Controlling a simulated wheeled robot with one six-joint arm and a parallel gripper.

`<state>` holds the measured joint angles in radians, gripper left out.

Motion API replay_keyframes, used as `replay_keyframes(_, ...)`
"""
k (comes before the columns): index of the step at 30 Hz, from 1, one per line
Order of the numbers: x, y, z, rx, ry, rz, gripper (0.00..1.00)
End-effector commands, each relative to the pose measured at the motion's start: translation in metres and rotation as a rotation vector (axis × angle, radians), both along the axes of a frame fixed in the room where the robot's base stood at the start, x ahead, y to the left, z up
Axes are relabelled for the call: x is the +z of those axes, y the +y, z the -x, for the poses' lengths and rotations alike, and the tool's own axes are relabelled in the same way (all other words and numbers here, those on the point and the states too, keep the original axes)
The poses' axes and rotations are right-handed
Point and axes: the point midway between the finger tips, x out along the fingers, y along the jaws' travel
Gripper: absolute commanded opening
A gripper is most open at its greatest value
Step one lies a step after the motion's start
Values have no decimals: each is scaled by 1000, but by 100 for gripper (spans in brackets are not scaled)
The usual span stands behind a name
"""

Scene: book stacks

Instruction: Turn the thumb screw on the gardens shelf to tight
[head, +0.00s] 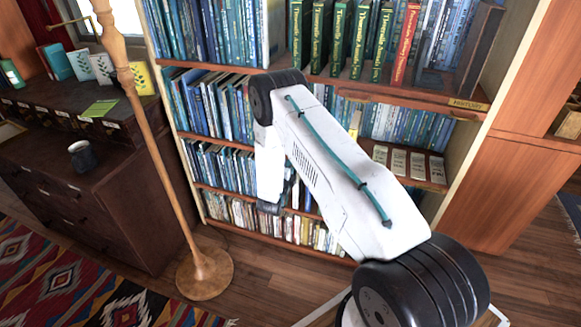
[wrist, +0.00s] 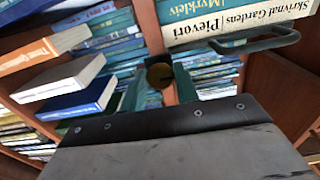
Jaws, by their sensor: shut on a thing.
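A dark brass thumb screw (wrist: 159,76) shows in the wrist view, at a wooden shelf upright (wrist: 148,28). My gripper (wrist: 157,83) is shut on it, with one teal finger on each side. The screw's markings and the angle it is turned to are too dark to read. A book titled "Skrivnat Gardens Pievori" (wrist: 250,22) lies to the upper right of the screw in the wrist view. In the head view my white arm reaches to the bookcase (head: 178,122), and the screw and fingertips cannot be made out there.
A dark green curved handle (wrist: 256,42) juts out right of my gripper. Books stick out at the left, a blue one (wrist: 82,98) among them. A wooden floor lamp (head: 205,272) stands left of my arm, before a dark cabinet (head: 120,215). Floor (head: 262,270) shows between lamp and arm.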

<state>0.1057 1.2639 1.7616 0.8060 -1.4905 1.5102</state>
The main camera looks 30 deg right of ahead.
Motion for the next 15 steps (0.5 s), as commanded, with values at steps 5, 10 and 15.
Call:
replay_keyframes(5, -1, 1, 0, 1, 3, 0, 8)
replay_keyframes(10, -1, 1, 0, 1, 3, 0, 52)
replay_keyframes(15, 0, 0, 0, 1, 2, 0, 52)
